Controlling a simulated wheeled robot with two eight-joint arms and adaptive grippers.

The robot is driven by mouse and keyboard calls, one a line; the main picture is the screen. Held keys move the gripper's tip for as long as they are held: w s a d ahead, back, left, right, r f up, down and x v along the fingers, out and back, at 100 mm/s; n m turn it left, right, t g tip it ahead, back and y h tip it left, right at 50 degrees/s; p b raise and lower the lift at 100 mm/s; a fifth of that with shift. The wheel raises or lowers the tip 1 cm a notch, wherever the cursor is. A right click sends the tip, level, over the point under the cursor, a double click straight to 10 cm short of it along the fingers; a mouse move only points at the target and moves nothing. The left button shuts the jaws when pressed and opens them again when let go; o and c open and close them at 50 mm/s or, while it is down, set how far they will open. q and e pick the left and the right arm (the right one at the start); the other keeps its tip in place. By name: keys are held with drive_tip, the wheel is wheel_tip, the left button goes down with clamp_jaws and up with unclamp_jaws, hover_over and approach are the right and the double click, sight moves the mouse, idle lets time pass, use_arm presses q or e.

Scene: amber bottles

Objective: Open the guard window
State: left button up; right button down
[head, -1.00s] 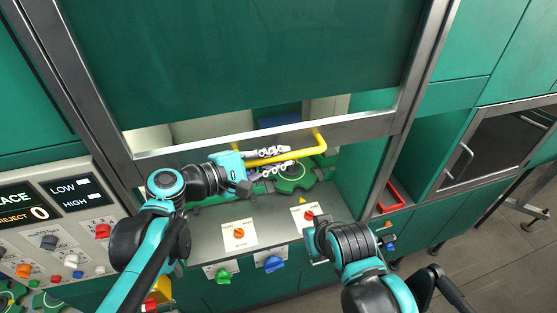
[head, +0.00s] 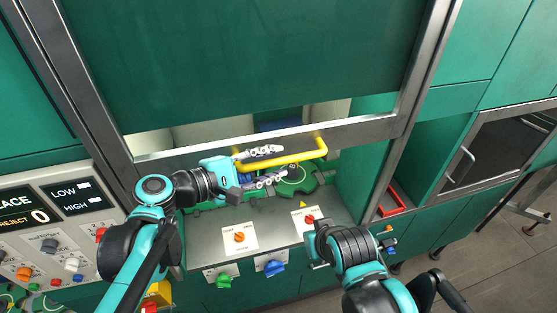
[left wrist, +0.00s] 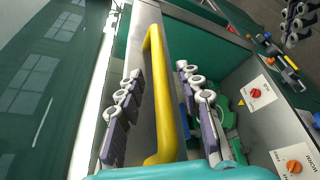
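The guard window (head: 250,60) is a dark green pane in a grey metal frame. Its bottom rail (head: 350,131) stands above the worktop, with an opening under it. A yellow bar handle (head: 312,153) is fixed to this rail; it also shows in the left wrist view (left wrist: 165,100). My left gripper (head: 282,163) is open, with one finger above the handle and one below. In the left wrist view its fingers (left wrist: 158,70) are spread on both sides of the bar with gaps. My right gripper (head: 316,250) is low over the front panel, its fingers mostly hidden.
A panel with orange (head: 239,237) and red (head: 309,219) knobs lies below the window. Green (head: 223,281) and blue (head: 273,267) knobs stick out at the front. A control board (head: 55,240) is at left, a red tray (head: 393,203) at right.

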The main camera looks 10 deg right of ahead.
use_arm(q)
drive_tip(key=v, duration=1)
drive_tip(key=shift+s+a+r, duration=0.1)
drive_tip(key=s+a+f+m+y, duration=0.2)
drive_tip(key=a+f+y, duration=0.15)
drive_tip(key=f, duration=0.35)
drive_tip(key=s+a+f+m+y, duration=0.2)
drive_tip(key=a+f+m+y, duration=0.15)
drive_tip(key=f, duration=0.45)
drive_tip(key=s+a+f+m+t+y, duration=0.1)
drive_tip(key=a+f+m+y, duration=0.1)
drive_tip(key=a+f+y, duration=0.3)
drive_tip(key=s+a+m+y, duration=0.1)
drive_tip(key=a+m+y, duration=0.15)
drive_tip(key=a, duration=0.35)
wheel_tip(320, 180, down, 34)
drive_tip(key=b, duration=3.4)
drive_tip(key=shift+a+m+t, duration=0.3)
drive_tip(key=shift+a, duration=0.2)
